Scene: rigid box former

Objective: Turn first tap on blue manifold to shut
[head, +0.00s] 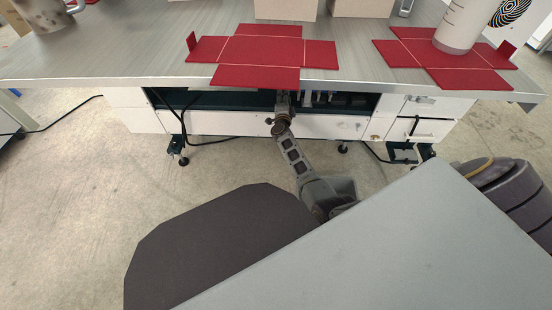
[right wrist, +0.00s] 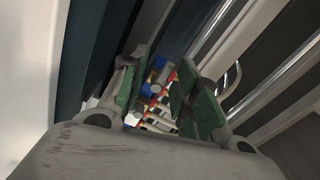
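In the right wrist view, a blue manifold (right wrist: 159,62) with small red and yellow parts shows beyond and between my fingers. It is small and partly hidden by them, so I cannot make out the single taps or how they are turned. My right gripper (right wrist: 160,78) is open, with a green pad on each finger and a gap between them. I see nothing held in it. In the head view, my right arm reaches to the opening under the table, where the right gripper (head: 284,98) is partly hidden by the table's edge. My left gripper is not in view.
The metal tabletop (head: 140,60) overhangs the opening. Red box blanks (head: 258,75) lie on it, one (head: 480,78) under a white cylinder (head: 462,25). White cabinet panels (head: 230,123) flank the opening. In the right wrist view, pale rails (right wrist: 250,50) run close on the right.

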